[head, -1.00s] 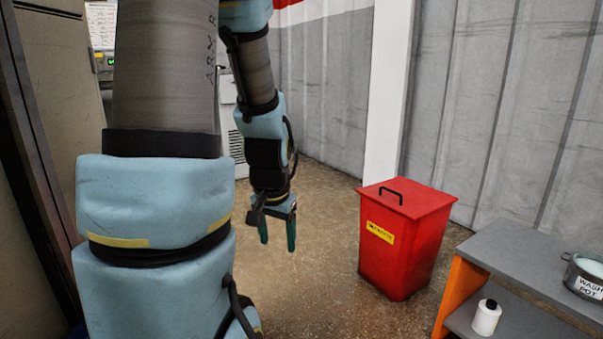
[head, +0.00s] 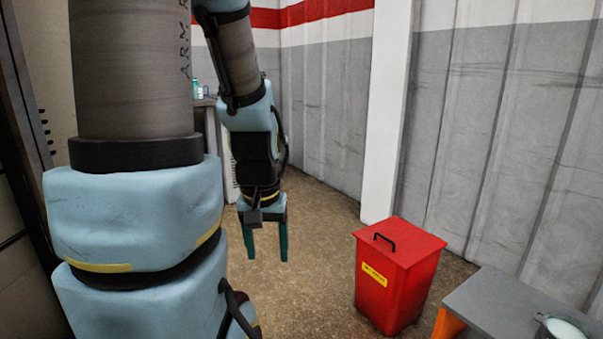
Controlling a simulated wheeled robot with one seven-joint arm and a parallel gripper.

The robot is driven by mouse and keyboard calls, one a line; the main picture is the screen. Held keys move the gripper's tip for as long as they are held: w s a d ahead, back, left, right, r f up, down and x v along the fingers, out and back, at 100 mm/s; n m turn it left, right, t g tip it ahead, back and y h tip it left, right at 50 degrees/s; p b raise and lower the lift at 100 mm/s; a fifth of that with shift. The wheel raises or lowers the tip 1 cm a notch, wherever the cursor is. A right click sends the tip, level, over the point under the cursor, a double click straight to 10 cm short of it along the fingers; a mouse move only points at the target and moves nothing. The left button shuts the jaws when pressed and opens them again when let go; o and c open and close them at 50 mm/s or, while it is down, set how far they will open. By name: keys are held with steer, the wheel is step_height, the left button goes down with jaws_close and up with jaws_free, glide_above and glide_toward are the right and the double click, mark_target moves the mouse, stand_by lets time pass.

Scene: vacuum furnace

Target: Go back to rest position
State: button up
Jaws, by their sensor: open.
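My gripper (head: 267,243) hangs at the end of my arm, pointing down, left of the picture's middle in the head view. Its two dark green fingers are apart, with nothing between them. It is above the brown floor, to the left of a red bin and apart from it. My large blue and grey arm links fill the left side and hide what is behind them.
The red bin (head: 398,280) has a closed lid with a black handle and a yellow label. A grey wall (head: 490,130) stands behind. Brown floor (head: 318,265) is clear between gripper and bin.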

step_height(320, 180, up, 18)
steer(key=p, duration=1.6)
steer(key=shift+r, duration=0.15)
